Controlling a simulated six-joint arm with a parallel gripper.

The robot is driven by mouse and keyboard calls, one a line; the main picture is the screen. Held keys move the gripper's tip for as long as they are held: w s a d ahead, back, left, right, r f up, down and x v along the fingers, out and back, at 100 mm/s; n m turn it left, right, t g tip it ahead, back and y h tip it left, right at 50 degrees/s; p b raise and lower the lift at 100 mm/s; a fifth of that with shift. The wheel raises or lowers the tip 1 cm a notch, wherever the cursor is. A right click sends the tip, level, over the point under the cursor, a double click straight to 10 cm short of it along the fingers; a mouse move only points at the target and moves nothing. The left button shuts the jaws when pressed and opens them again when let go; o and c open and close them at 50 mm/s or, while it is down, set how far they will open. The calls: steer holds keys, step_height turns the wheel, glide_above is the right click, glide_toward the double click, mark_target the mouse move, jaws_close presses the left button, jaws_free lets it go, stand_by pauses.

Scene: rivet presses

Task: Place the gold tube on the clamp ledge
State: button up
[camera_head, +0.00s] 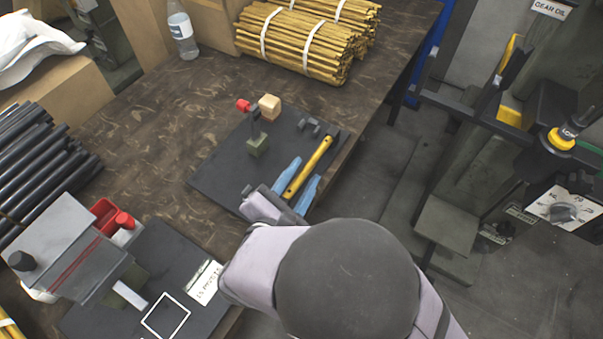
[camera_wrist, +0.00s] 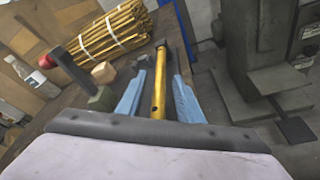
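The gold tube (camera_head: 313,163) lies slantwise over the right edge of a dark board; it also shows in the wrist view (camera_wrist: 158,92). My gripper (camera_head: 307,169) has two blue fingers, one on each side of the tube, with gaps showing between tube and fingers in the wrist view (camera_wrist: 159,76). It is open. A clamp-like fixture with an olive block (camera_head: 257,147), a dark upright arm and a red knob (camera_head: 243,105) stands on the board. A small dark bracket (camera_head: 308,126) sits near the tube's far end. I cannot tell which part is the ledge.
A tan block (camera_head: 269,106) stands beside the red knob. Bundled gold tubes (camera_head: 300,45) lie at the back of the table. A grey press (camera_head: 70,245) and dark rods (camera_head: 40,165) are at left. Beyond the table's right edge is floor, then a machine (camera_head: 450,220).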

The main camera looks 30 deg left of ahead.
mark_target(288, 202)
steer(key=v, duration=0.7)
steer(key=shift+s, duration=0.15)
steer(key=w+d+f+m+g+h, duration=0.25)
steer(key=w+d+m+h, duration=0.2)
steer(key=d, duration=0.45)
steer(key=w+d+f+m+g+h, duration=0.1)
steer(key=w+d+m+g+h, duration=0.3)
steer(key=d, duration=0.5)
steer(key=s+d+f+m+g+y, duration=0.1)
steer(key=d+f+m+g+y, duration=0.1)
steer(key=d+m, duration=0.6)
steer(key=s+d+f+m+g+y, duration=0.1)
steer(key=d+m+g+y, duration=0.3)
steer(key=d+m, duration=0.5)
steer(key=f+m+g, duration=0.1)
steer(key=m+g, duration=0.1)
steer(key=m, duration=0.3)
steer(key=shift+s+m+g, duration=0.1)
steer(key=shift+m+g, duration=0.15)
